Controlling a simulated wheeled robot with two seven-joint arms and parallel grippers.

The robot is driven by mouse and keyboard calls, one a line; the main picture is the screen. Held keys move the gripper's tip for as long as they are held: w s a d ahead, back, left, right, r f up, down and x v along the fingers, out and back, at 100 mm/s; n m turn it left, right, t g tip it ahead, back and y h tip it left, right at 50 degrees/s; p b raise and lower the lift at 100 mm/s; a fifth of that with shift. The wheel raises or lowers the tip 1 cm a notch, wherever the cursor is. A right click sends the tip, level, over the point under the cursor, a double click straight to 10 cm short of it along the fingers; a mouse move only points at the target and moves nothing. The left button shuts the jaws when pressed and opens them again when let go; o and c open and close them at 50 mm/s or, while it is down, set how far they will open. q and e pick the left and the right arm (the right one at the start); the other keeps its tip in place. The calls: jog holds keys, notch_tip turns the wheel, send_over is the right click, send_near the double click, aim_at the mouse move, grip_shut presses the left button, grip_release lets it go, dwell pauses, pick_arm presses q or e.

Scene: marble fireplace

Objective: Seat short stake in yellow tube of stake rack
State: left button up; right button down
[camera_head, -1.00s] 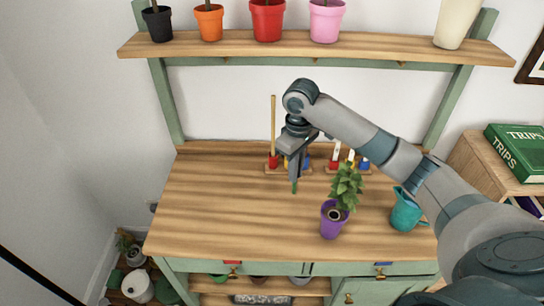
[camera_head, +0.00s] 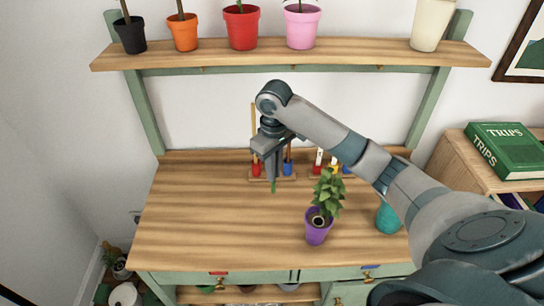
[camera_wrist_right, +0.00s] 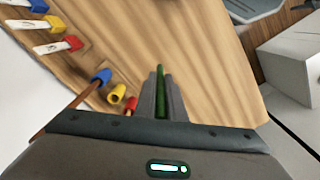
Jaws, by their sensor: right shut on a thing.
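The stake rack (camera_head: 258,179) stands at the back of the tabletop with a red tube (camera_head: 256,168) and a blue tube (camera_head: 288,168). Its yellow tube shows in the right wrist view (camera_wrist_right: 117,94), between blue and red, and its mouth looks empty. In the head view my right gripper hides it. My right gripper (camera_head: 272,178) points down in front of the rack. It is shut on the short green stake (camera_wrist_right: 161,78), whose tip (camera_head: 273,188) shows below the fingers. The stake is apart from the yellow tube in the wrist view. My left gripper is out of view.
A second holder with white-labelled sticks (camera_wrist_right: 75,42) stands beside the rack. A purple pot with a plant (camera_head: 318,228) and a teal can (camera_head: 388,218) stand to the right. A potted-plant shelf (camera_head: 350,52) hangs above. The left tabletop is clear.

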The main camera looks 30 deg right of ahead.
jog(key=w+d+f+p, duration=0.2)
jog(key=w+d, duration=0.5)
jog(key=w, duration=0.5)
jog(key=shift+w+d+f+p, duration=0.2)
jog(key=shift+d+p, duration=0.15)
jog(key=shift+p, duration=0.35)
notch_tip(320, 180, down, 5)
jog(key=shift+r+p, duration=0.15)
jog(key=shift+p, duration=0.6)
